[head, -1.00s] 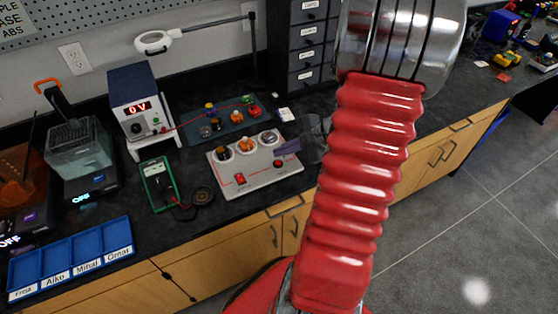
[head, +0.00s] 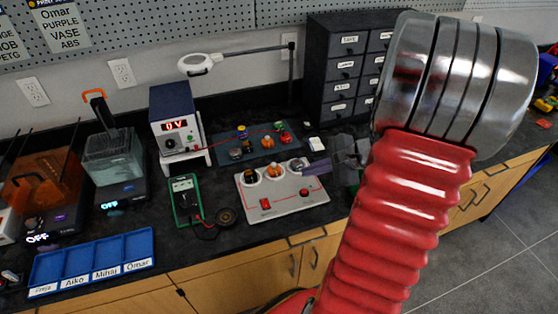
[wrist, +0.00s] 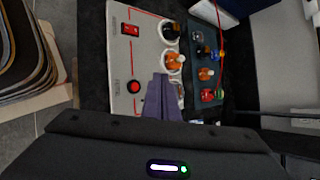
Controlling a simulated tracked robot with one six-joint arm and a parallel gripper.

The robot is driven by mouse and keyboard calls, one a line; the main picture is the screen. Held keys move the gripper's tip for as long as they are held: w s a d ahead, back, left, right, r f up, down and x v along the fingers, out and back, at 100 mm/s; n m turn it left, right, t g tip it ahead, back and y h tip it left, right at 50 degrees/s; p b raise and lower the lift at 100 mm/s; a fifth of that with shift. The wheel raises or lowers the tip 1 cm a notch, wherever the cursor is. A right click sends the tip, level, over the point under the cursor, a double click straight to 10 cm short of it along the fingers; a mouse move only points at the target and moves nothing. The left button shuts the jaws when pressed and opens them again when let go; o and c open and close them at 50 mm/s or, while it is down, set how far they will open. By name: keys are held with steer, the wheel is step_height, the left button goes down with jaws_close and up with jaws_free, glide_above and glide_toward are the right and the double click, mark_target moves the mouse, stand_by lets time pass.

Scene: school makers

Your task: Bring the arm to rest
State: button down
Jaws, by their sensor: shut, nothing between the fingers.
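My gripper (head: 318,168) shows in the head view at the right end of the grey-white panel (head: 285,206), partly hidden by my red arm. Its purple fingers are together and empty. In the wrist view the shut gripper (wrist: 162,82) points at the panel's knobs and covers part of its edge. The panel carries a red rocker switch (wrist: 131,29), a red button (wrist: 133,87) and several round sockets with orange and dark knobs. Whether the fingertips touch the panel cannot be told.
A dark board (head: 254,146) with coloured knobs lies behind the panel. A 0 V power supply (head: 177,122), a green meter (head: 184,198), a blue labelled tray (head: 108,256) and a drawer cabinet (head: 338,60) stand around. A magnifier lamp (head: 200,64) reaches over the bench. Open floor lies at right.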

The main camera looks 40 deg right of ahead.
steer(key=s, duration=0.1)
steer(key=s+a+f+n+g, duration=0.1)
steer(key=s+a+n+g, duration=0.1)
steer(key=shift+s+f+y, duration=0.25)
steer(key=shift+f+y, duration=0.05)
steer(key=shift+f, duration=0.1)
steer(key=s+a+r+n+h, duration=0.2)
steer(key=a+r+n, duration=0.7)
steer(key=a, duration=0.3)
steer(key=s+a+r+n+h, duration=0.2)
steer(key=s+a+r+n, duration=0.1)
steer(key=a+r+n, duration=0.6)
steer(key=a+n, duration=0.2)
steer(key=a, duration=0.2)
steer(key=shift+s+a+g, duration=0.25)
steer(key=shift+a+g, duration=0.05)
steer(key=shift+g, duration=0.1)
